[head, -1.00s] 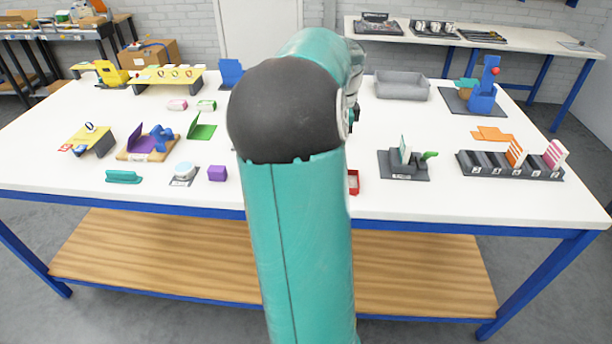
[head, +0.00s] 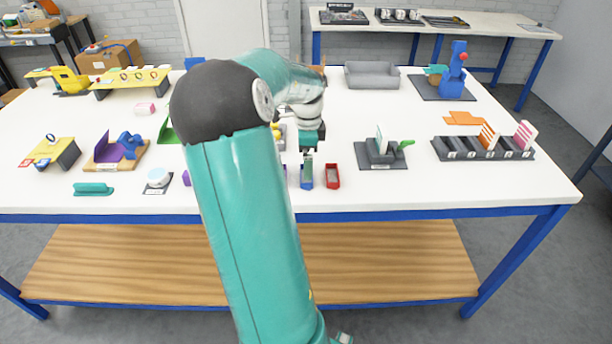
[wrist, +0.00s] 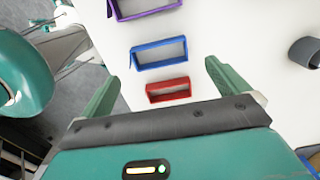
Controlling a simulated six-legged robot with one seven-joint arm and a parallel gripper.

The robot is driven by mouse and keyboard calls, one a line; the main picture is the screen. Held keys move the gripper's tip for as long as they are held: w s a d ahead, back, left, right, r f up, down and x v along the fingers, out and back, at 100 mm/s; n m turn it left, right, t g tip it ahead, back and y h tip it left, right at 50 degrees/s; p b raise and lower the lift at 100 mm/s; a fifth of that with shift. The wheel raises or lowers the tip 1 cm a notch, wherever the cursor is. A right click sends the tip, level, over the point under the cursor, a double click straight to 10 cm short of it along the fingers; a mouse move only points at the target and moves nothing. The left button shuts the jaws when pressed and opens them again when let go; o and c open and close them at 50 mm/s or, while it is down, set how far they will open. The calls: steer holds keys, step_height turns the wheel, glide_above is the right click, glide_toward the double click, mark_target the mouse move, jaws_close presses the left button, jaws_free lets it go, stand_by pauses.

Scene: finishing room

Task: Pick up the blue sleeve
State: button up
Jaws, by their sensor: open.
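The blue sleeve (head: 306,184) lies near the table's front edge, just left of the red sleeve (head: 332,184). In the wrist view the blue sleeve (wrist: 160,44) is an open rectangular frame between a purple sleeve (wrist: 147,13) and the red sleeve (wrist: 168,83). My gripper (head: 308,155) is above the blue sleeve in the head view, and a finger overlaps part of it. In the wrist view my gripper (wrist: 162,72) is open and empty, its green fingers spread wide on either side of the red sleeve. The blue sleeve lies just beyond, towards the fingertips.
A dark grey holder (head: 381,160) with a green piece stands to the right. A slotted black rack (head: 483,150) is farther right. A grey tray (head: 372,76) sits at the back. White tabletop (head: 350,115) is clear between the tray and the sleeves.

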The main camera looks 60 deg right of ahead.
step_height(320, 180, down, 5)
steer(key=shift+w+f, duration=0.1)
steer(key=shift+w, duration=0.05)
steer(key=c, duration=0.8)
